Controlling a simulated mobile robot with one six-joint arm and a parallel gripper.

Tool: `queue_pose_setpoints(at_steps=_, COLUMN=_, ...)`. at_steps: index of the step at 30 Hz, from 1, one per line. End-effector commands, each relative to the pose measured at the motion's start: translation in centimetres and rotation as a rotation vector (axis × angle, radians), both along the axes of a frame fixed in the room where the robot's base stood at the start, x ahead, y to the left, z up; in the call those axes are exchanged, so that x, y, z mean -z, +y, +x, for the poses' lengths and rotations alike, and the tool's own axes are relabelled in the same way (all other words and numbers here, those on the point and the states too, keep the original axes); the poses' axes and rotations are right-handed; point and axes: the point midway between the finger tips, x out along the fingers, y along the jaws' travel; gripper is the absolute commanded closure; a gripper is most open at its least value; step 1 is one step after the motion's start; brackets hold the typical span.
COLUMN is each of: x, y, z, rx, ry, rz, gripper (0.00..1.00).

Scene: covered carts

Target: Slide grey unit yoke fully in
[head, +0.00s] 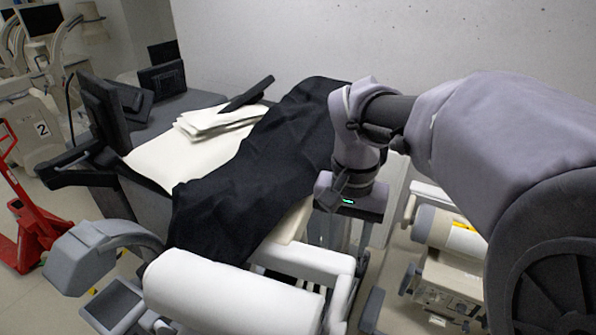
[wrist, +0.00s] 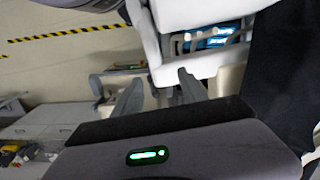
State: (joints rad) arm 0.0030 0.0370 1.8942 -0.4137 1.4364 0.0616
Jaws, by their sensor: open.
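The grey unit at the lower left of the head view has a blocky grey head (head: 78,262) and a curved pale grey arm, which looks like its yoke (head: 120,235). I cannot tell for certain which part is the yoke. My gripper (head: 345,240) is to the right of it, past the draped cart, pointing down beside a white frame (head: 305,262). In the wrist view my gripper's two grey fingers (wrist: 160,92) are apart, with the white frame (wrist: 205,65) just beyond them. I see nothing held between the fingers. The grey head is not identifiable in the wrist view.
A black cover (head: 260,190) drapes over the cart in the middle. A white roll (head: 230,295) lies in front. A second machine with a pale cylinder (head: 450,232) stands right of my gripper. A red pallet jack (head: 30,230) is at far left. Yellow-black floor tape (wrist: 75,33) crosses open floor.

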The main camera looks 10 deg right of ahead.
Motion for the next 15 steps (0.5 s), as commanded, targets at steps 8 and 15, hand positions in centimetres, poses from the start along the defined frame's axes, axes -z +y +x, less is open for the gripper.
queue_pose_setpoints(at_steps=8, x=7.8, y=0.0, z=-0.3, rx=-0.001, ry=0.005, rz=0.001, gripper=0.50)
queue_pose_setpoints(at_steps=15, x=13.6, y=0.0, z=-0.4, rx=-0.001, ry=0.003, rz=0.001, gripper=0.50)
